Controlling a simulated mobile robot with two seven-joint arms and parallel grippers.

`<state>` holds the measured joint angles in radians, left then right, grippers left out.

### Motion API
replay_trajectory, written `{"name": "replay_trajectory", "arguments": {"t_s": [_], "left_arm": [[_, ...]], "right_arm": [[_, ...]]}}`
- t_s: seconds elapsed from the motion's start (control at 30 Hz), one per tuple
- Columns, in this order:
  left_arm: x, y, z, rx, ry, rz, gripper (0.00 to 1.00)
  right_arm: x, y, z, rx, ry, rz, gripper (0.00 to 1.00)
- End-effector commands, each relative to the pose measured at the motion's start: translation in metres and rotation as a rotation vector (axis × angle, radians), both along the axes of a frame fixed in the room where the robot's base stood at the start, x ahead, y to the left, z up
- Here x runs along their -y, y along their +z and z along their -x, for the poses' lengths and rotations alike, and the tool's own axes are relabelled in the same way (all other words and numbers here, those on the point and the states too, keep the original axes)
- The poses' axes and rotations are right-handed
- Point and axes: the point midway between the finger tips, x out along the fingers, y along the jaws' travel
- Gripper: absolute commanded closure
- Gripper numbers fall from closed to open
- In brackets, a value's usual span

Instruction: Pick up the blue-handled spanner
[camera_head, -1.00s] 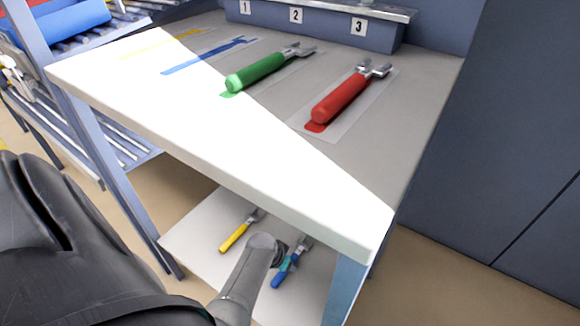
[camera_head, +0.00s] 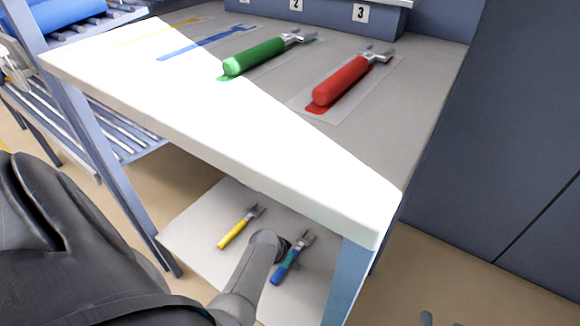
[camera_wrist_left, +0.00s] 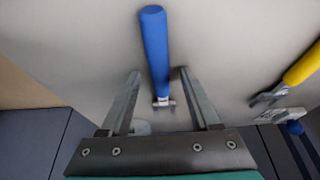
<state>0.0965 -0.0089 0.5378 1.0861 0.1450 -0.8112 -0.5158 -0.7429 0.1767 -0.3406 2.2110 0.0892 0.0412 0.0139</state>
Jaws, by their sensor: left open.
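The blue-handled spanner (camera_head: 287,268) lies on the lower shelf under the workbench, partly hidden by my left wrist in the head view. In the left wrist view its blue handle (camera_wrist_left: 155,45) points up the picture and its metal head lies between my fingers. My left gripper (camera_wrist_left: 158,72) is open, with one finger on each side of the spanner. I see no finger touching it, and the gap in depth is hard to judge. In the head view the left fingers are mostly hidden behind the wrist. Small dark parts at the bottom right edge may belong to my right gripper.
A yellow-handled spanner (camera_head: 236,228) lies left of the blue one on the lower shelf (camera_head: 200,225). The workbench top (camera_head: 200,105) overhangs the shelf, with a bench leg (camera_head: 348,280) at right. Green (camera_head: 255,57) and red (camera_head: 342,83) spanners lie on the bench top.

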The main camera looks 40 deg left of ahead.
Motion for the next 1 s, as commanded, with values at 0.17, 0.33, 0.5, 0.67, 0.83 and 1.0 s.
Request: {"name": "replay_trajectory", "arguments": {"t_s": [0.17,0.33,0.5,0.67,0.83,1.0], "left_arm": [[-0.0002,0.0001,0.0,0.0,0.0,0.0,0.37],[-0.0004,-0.001,0.0002,0.0,0.0,0.0,0.37],[-0.0005,-0.0032,-0.0001,0.0,-0.001,-0.001,0.37],[-0.0002,-0.0032,-0.0001,0.0,-0.001,0.0,0.54],[-0.0001,-0.0032,0.0,0.0,0.0,0.0,0.73],[0.0,-0.0033,0.0001,0.0,0.0,0.0,0.92]], "right_arm": [[0.0,-0.0002,0.0001,-0.002,0.0,0.001,0.5],[0.0,-0.0001,0.0,-0.002,0.0,0.001,0.5],[-0.0001,0.0001,0.0,-0.002,0.0,0.001,0.5],[-0.0001,0.0,0.0,-0.002,0.0,0.001,0.5],[-0.0001,-0.0001,0.0,-0.003,0.001,0.001,0.5],[0.0,-0.0001,0.0,-0.003,0.001,0.001,0.5]]}}
